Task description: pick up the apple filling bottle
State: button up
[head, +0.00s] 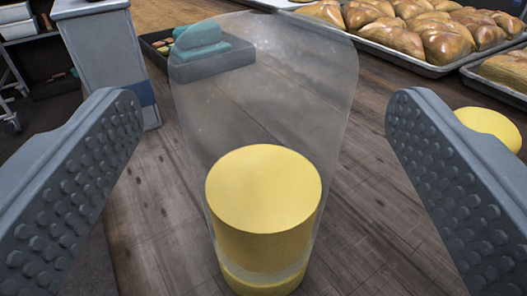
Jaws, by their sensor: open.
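A clear bottle (270,110) stands upright on the wooden surface in the middle of the head view. Yellow filling (264,190) fills its lower part; I take it to be the apple filling bottle. Its bottom edge is near the lower edge of the picture. My gripper (258,115) is open, with one studded grey finger to the left of the bottle and one to the right. There is a visible gap on both sides, and neither finger appears to touch it.
Trays of baked turnovers (398,65) lie at the back right. A yellow round object (490,128) shows behind the right finger. A dark tray (160,52) with a teal item (200,42) is behind the bottle. A grey cabinet-like block (102,50) stands at the back left.

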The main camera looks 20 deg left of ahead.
jog(key=shift+r+b+x, duration=0.15)
jog(key=shift+b+x, duration=0.25)
jog(key=shift+x, duration=0.9)
jog(key=shift+r+b+x, duration=0.2)
jog(key=shift+b+x, duration=0.15)
jog(key=shift+x, duration=0.95)
jog(key=shift+c, duration=0.3)
jog(key=c, duration=0.6)
